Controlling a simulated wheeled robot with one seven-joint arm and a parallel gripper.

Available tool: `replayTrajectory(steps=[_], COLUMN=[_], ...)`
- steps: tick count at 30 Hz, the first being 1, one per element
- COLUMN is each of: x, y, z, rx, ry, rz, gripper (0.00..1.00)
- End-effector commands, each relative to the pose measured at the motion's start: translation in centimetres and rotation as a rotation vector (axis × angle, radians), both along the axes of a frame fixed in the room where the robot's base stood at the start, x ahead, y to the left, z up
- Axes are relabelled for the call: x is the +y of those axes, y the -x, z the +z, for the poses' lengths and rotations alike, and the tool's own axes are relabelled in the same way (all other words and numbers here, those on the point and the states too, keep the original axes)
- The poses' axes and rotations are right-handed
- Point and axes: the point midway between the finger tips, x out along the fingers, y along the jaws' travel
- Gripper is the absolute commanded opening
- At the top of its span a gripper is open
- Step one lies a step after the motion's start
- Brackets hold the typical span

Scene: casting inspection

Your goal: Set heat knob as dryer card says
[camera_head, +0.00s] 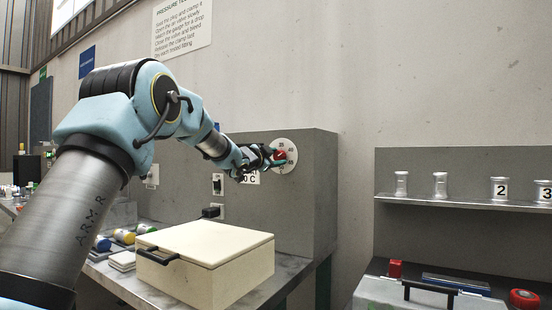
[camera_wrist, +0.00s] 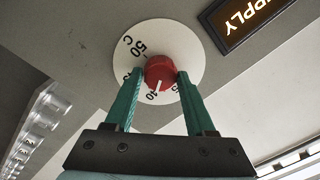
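The red heat knob (camera_wrist: 160,72) sits in the middle of a round white dial (camera_wrist: 190,45) on a grey panel; the knob also shows in the head view (camera_head: 280,156). Its white pointer line points down in the wrist view, toward a small number that looks like 40. A "50" and a "C" are readable at the dial's upper left. My gripper (camera_wrist: 160,78) has one green finger on each side of the knob, apparently touching both sides. A white card (camera_head: 251,178) below the dial reads "0 C" at its visible end; the rest is hidden behind my gripper.
A cream lidded box (camera_head: 205,262) with a black handle stands on the metal table below my arm. A lit sign (camera_wrist: 245,18) is near the dial. At right, a shelf (camera_head: 470,202) holds several metal cups. Bare wall lies between dial and shelf.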

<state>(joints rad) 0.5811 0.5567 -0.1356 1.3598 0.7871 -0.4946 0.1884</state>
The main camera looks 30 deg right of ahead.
Motion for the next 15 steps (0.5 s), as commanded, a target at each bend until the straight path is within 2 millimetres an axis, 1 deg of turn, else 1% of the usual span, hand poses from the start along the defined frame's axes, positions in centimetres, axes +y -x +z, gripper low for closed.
replayTrajectory(steps=[1,6,7,15], x=[0.01,0.0,0.0,0.14], y=[-0.02,-0.01,-0.01,0.1], z=[-0.03,-0.02,-0.01,0.01], rx=[0.0,0.001,0.001,0.0], ry=[-0.001,0.001,0.001,0.001], rz=[0.001,0.0,0.0,-0.001], gripper=[0.62,0.81,0.83,0.83])
